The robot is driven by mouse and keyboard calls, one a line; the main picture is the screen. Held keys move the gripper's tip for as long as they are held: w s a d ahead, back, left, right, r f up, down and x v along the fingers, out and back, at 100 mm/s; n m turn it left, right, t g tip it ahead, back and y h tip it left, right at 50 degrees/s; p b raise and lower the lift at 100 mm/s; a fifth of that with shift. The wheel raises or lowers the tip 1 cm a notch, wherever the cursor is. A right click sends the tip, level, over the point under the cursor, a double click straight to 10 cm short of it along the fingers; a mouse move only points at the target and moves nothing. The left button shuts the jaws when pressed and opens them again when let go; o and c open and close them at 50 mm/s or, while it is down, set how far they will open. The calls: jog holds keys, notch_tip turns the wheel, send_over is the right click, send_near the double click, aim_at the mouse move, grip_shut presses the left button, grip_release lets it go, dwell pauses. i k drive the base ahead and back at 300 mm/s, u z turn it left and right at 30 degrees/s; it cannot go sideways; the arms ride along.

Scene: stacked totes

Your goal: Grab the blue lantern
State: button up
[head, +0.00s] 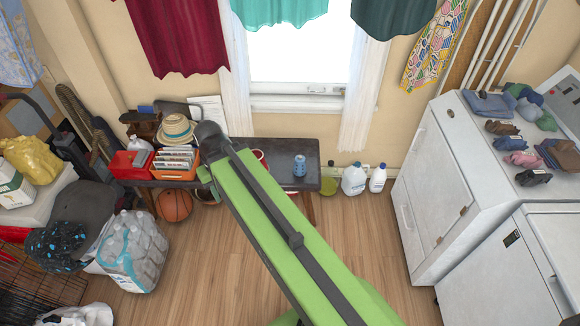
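A small upright blue object (299,166), roughly cylindrical, stands on the dark table (309,184) below the window, near its right end. It looks like the blue lantern, but it is too small to make out details. My green arm reaches from the lower right up to the table's middle, left of the blue object and apart from it. The arm covers part of the tabletop. My gripper's fingers cannot be made out; they are hidden beyond the arm's far end.
An orange bin (175,172), a red box (130,164) and a straw hat (177,129) crowd the table's left. White jugs (354,180) stand right of it. A basketball (174,205) and bottle pack (133,251) lie left. Washers (440,190) flank the right. The middle floor is clear.

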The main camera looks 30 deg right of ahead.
aim_at(300, 168)
jog(key=u, duration=0.35)
jog(key=i, duration=1.9)
jog(key=z, duration=0.8)
jog(key=i, duration=0.4)
jog(key=z, duration=0.15)
